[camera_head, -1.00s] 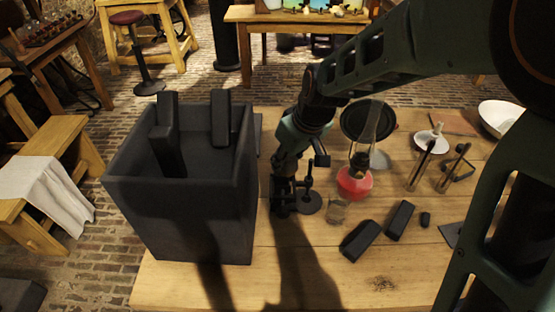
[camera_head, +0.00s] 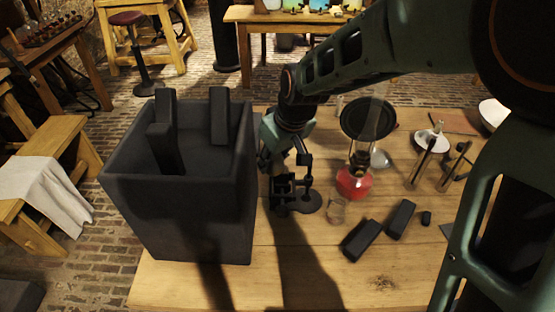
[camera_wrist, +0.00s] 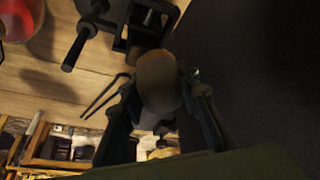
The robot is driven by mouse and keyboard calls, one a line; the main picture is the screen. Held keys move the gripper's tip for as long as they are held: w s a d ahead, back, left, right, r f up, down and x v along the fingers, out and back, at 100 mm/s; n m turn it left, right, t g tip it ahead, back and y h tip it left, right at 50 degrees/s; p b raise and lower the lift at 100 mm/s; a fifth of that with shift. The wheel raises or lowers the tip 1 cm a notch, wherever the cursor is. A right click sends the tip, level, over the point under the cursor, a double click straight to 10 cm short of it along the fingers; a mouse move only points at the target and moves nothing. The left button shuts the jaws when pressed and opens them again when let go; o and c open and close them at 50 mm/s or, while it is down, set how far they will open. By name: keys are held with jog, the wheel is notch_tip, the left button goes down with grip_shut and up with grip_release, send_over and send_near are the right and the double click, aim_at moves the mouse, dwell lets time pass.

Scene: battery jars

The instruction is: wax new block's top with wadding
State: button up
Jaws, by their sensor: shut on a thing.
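My gripper (camera_head: 272,160) is beside the right wall of the big dark jar, just behind a small black clamp stand (camera_head: 292,195). In the wrist view my gripper (camera_wrist: 160,98) is shut on a rounded brownish pad, which looks like the wadding (camera_wrist: 158,80). The clamp's dark frame (camera_wrist: 148,28) shows just beyond the pad; I cannot tell whether they touch. Two dark blocks (camera_head: 361,240) (camera_head: 400,218) lie on the table at right. I cannot tell which block is the new one, or whether the clamp holds one.
The big square jar (camera_head: 180,220) has tall dark blocks (camera_head: 219,115) standing in it. Right of the clamp are a red-based lamp (camera_head: 353,184), a small glass (camera_head: 337,210), a round black disc (camera_head: 368,118) and tool stands (camera_head: 425,160). The table's front (camera_head: 300,285) is clear.

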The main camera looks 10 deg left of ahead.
jog(key=shift+s, duration=0.1)
jog(key=shift+a+r+p, duration=0.15)
jog(key=shift+r+p, duration=2)
jog(key=shift+r, duration=0.8)
jog(key=shift+r, duration=0.15)
jog(key=shift+r+p, duration=1.05)
jog(key=shift+r, duration=0.4)
jog(key=shift+f, duration=0.1)
